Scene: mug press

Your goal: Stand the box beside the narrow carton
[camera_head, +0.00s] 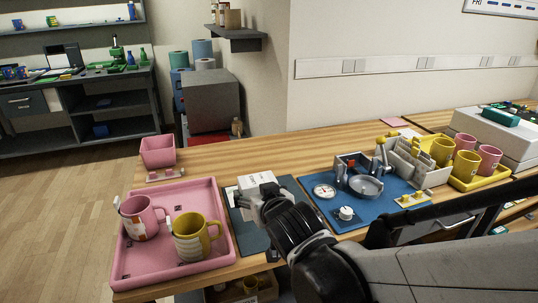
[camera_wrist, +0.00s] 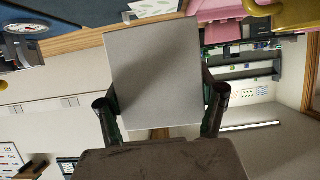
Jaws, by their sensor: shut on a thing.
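My gripper (camera_head: 252,198) is over the dark mat (camera_head: 240,234) and shut on a box. In the wrist view, the box's plain grey face (camera_wrist: 155,75) stands between the two fingers (camera_wrist: 160,112). In the head view, a white printed box (camera_head: 258,182) shows just behind the fingers, partly covered by them; I cannot tell whether it is the held box or another. A white printed surface (camera_wrist: 153,8) shows past the held box at the top of the wrist view. I cannot pick out the narrow carton for certain, nor whether the held box touches the mat.
A pink tray (camera_head: 126,278) with a pink mug (camera_head: 139,220) and a yellow mug (camera_head: 192,240) lies to the left. A blue mat (camera_head: 345,216) with a press (camera_head: 366,184) lies to the right. A pink bin (camera_head: 157,152) stands behind the tray. Bare wood shows behind the mats.

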